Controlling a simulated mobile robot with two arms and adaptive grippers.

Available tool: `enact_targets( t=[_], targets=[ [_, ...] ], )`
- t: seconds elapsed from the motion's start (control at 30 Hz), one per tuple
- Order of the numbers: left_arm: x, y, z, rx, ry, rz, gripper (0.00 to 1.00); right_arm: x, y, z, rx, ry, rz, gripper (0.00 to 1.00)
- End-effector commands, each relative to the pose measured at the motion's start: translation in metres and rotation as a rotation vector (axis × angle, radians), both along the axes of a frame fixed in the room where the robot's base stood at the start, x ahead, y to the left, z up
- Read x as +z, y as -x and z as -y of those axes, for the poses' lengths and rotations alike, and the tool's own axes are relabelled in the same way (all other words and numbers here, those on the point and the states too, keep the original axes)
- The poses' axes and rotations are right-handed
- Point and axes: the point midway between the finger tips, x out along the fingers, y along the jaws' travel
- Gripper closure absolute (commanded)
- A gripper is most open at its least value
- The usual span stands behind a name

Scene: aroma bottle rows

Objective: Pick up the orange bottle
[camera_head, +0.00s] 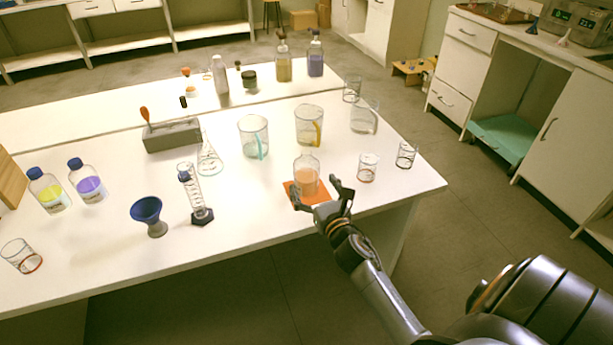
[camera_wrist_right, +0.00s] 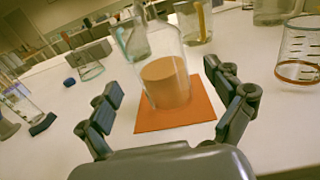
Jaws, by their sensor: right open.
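The orange bottle (camera_head: 306,176) is a clear glass bottle with orange contents. It stands upright on an orange square mat (camera_head: 296,198) near the front edge of the white table. My right gripper (camera_head: 321,190) is open at the near side of the bottle. In the right wrist view the bottle (camera_wrist_right: 166,80) stands just beyond and between the open fingers (camera_wrist_right: 170,105), and no finger visibly touches it. The mat (camera_wrist_right: 180,118) lies flat under it. My left gripper is not in view.
Beakers (camera_head: 367,167) and (camera_head: 405,154) stand to the right of the bottle. Larger beakers with coloured handles (camera_head: 309,126) and (camera_head: 253,137) stand behind it. A graduated cylinder (camera_head: 196,197) and a blue funnel (camera_head: 147,212) stand to the left. The table front around the mat is clear.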

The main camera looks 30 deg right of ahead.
Motion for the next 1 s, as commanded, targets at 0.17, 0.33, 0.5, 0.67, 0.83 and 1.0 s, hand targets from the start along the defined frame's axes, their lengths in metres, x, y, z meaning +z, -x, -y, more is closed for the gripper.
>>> enact_targets(
  t=[0.17, 0.33, 0.5, 0.67, 0.83, 1.0],
  targets=[
    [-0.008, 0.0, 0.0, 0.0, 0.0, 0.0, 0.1, -0.003, -0.026, 0.006, -0.001, 0.0, 0.002, 0.08],
    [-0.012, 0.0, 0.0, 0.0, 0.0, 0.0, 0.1, -0.003, -0.045, 0.01, 0.0, -0.001, 0.001, 0.08],
    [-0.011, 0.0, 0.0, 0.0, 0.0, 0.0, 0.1, -0.003, -0.049, 0.011, 0.0, 0.0, -0.001, 0.08],
    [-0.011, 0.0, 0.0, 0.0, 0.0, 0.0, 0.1, -0.003, -0.048, 0.011, 0.0, 0.0, -0.001, 0.18],
    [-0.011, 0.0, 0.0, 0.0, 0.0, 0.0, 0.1, -0.003, -0.048, 0.011, 0.0, -0.001, -0.001, 0.53],
    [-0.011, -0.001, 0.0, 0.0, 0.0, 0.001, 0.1, -0.001, -0.048, 0.01, 0.001, 0.0, 0.003, 0.84]
  ],
)
